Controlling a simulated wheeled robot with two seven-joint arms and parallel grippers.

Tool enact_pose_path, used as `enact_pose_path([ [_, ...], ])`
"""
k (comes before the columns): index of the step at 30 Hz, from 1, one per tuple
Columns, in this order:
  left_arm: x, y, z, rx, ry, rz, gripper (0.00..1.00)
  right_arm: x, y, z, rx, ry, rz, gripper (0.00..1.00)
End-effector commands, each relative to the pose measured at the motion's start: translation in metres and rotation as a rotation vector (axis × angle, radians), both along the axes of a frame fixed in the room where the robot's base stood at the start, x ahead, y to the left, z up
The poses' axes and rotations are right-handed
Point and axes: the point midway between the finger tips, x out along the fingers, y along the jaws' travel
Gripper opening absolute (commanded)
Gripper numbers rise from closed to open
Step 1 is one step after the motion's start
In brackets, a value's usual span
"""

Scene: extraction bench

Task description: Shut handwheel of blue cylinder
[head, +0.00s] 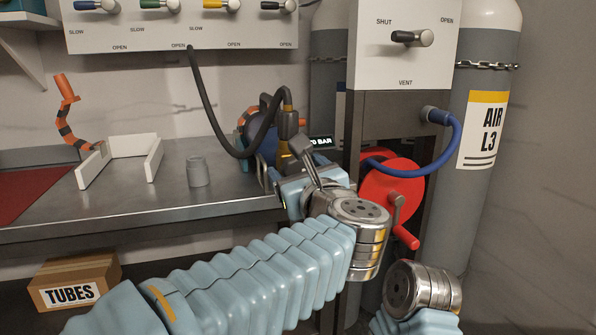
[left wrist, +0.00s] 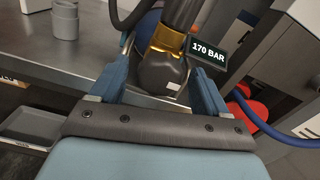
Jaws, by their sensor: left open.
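A dark rounded knob with a pale mark (left wrist: 163,72), seemingly the handwheel, is at the valve. My left gripper (head: 283,172) is open at the valve. In the left wrist view, its blue fingers (left wrist: 160,50) stand on either side of the knob; I cannot tell whether they touch it. My right gripper is out of view.
A display (left wrist: 208,53) reads 170 BAR. A black hose (head: 213,130) hangs to the valve. A red reel (head: 385,190) with a crank and the tall AIR L3 cylinder (head: 488,70) are at right. A grey cup (head: 198,172) and white holder (head: 135,145) stand on the bench.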

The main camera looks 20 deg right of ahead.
Motion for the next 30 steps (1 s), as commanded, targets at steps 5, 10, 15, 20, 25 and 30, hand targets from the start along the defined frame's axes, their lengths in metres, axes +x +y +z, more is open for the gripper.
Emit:
enact_pose_path([
  [5, -0.0003, -0.0001, 0.0000, 0.000, 0.000, 0.000, 0.54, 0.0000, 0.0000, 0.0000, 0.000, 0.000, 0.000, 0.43],
  [10, -0.0004, 0.0000, 0.0001, 0.000, 0.000, 0.000, 0.28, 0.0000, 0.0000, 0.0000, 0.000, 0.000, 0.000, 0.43],
  [15, -0.0005, 0.0000, 0.0001, 0.003, 0.000, 0.000, 0.20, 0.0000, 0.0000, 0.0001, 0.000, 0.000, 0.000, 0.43],
  [20, -0.0006, 0.0000, 0.0002, 0.028, 0.002, 0.001, 0.20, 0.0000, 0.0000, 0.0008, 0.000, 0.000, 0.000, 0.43],
  [25, -0.0004, 0.0002, 0.0005, 0.105, 0.005, 0.001, 0.20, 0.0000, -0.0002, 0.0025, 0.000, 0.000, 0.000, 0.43],
  [30, -0.0001, 0.0003, 0.0010, 0.232, 0.009, 0.001, 0.20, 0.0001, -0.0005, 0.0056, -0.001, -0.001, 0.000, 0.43],
])
